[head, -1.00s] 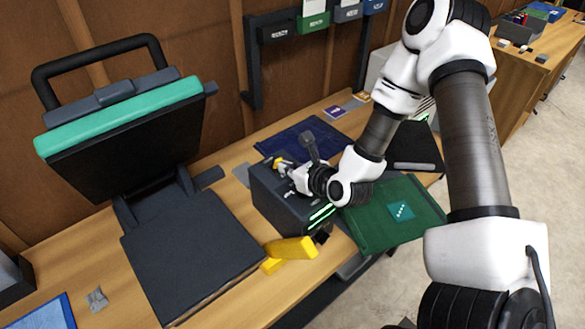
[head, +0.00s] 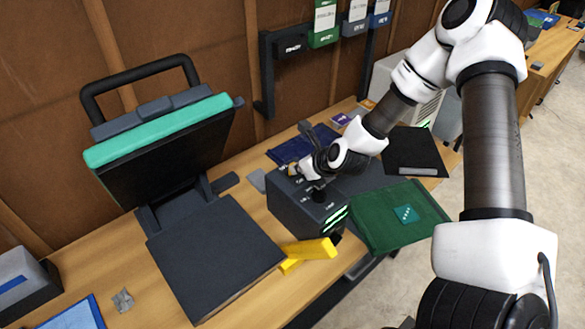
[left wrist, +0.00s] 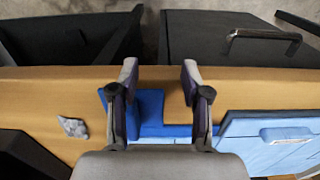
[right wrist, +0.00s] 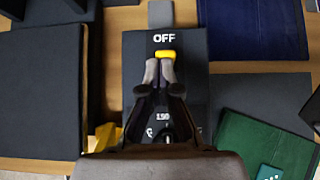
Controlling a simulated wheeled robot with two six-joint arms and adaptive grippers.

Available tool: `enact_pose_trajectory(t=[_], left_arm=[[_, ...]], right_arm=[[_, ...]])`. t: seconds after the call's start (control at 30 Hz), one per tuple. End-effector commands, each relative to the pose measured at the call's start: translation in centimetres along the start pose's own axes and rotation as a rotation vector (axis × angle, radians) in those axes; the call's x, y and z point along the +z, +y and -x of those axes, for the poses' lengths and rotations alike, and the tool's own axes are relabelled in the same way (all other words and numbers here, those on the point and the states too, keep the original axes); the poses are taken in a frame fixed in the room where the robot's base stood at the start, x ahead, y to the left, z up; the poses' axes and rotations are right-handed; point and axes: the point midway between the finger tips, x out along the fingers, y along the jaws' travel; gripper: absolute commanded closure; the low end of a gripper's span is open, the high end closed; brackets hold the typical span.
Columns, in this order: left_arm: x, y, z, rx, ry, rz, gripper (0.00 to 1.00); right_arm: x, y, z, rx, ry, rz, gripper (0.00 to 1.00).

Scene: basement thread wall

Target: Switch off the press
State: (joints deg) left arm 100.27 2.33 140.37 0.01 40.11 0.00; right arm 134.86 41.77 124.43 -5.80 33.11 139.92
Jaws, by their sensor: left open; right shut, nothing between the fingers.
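The press (head: 160,140) stands at the left in the head view, its teal-topped lid raised above a dark lower plate (head: 215,255). Right of it is a dark control box (head: 300,215) with a lit green strip. In the right wrist view, a yellow switch knob (right wrist: 165,53) sits on the box top (right wrist: 135,75), just below the word OFF. My right gripper (right wrist: 160,70) is shut and empty, its fingertips right at the knob's near side, seemingly touching it. It also shows over the box in the head view (head: 300,172). My left gripper (left wrist: 158,72) is open and empty, only in the left wrist view.
A yellow handle-like piece (head: 310,250) is by the box's front. A green folded cloth (head: 395,215) lies right of the box. A grey scrap (head: 123,300) and blue item (head: 75,315) lie front left. Wall bins (head: 325,25) hang behind.

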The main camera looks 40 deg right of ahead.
Motion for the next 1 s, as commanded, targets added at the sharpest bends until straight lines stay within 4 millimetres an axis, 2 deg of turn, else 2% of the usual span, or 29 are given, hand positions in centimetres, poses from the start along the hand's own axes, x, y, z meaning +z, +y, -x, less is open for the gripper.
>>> enact_pose_trajectory(t=[0.03,0.17,1.0], left_arm=[[0.0,0.0,0.4,0.000,0.000,-0.001,0.53],[0.0,0.0,0.3,0.000,0.000,-0.001,0.53],[0.0,0.0,1.2,0.000,0.000,-0.001,0.53]], right_arm=[[0.6,0.0,0.1,-0.002,0.034,0.004,1.00],[0.8,0.0,-0.3,-0.001,0.132,0.002,1.00],[1.8,0.0,0.9,-0.001,0.126,0.001,1.00]])
